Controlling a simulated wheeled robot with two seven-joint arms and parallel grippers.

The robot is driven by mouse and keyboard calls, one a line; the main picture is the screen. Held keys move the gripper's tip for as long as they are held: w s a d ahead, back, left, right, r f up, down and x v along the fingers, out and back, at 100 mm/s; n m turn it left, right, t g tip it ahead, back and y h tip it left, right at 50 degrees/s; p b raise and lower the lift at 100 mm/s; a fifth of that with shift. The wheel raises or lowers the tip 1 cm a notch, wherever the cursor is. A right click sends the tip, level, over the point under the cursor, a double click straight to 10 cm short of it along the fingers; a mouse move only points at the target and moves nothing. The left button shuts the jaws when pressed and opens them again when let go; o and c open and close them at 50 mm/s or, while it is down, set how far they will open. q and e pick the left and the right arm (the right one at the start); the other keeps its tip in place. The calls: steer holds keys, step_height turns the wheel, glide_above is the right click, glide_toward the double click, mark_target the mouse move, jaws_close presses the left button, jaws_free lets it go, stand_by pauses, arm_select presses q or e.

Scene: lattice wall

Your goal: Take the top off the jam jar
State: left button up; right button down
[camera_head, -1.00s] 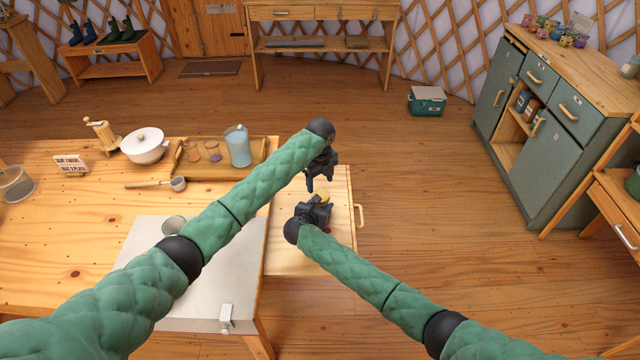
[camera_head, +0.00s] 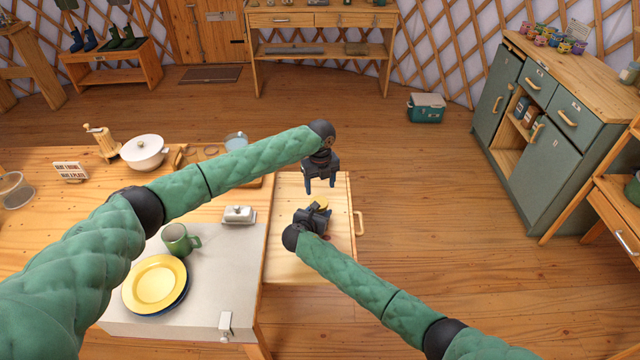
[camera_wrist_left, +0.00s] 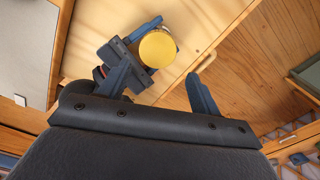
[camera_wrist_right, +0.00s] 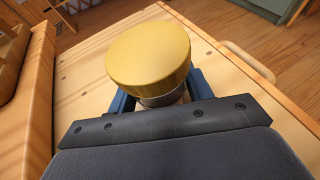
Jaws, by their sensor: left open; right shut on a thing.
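The jam jar (camera_wrist_right: 163,98) has a wide yellow lid (camera_wrist_right: 150,52) on it, and most of its body is hidden by my right gripper. My right gripper (camera_head: 316,210) is shut on the jar, which stands on the pull-out wooden board (camera_head: 285,262). The lid also shows in the head view (camera_head: 322,202) and from above in the left wrist view (camera_wrist_left: 158,49). My left gripper (camera_head: 320,184) is open and empty, pointing down above the jar and apart from the lid. Its fingers (camera_wrist_left: 160,90) show spread in the left wrist view.
Left of the board is a light worktop (camera_head: 210,305) with a yellow plate (camera_head: 155,284), a green mug (camera_head: 181,240) and a white butter dish (camera_head: 239,214).

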mark_target(321, 202)
arm_select(q)
step_height(321, 202, down, 6)
steer(key=shift+f, duration=0.1)
steer(key=shift+s+a+f, duration=0.1)
steer(key=shift+f, duration=0.9)
steer(key=shift+r, duration=0.15)
steer(key=shift+c, duration=0.5)
steer(key=c, duration=0.7)
steer(key=shift+d+n, duration=0.25)
steer(key=shift+n, duration=0.35)
steer(key=shift+w+r+n, duration=0.15)
steer(key=shift+w+n, duration=0.05)
steer(key=shift+n, duration=0.8)
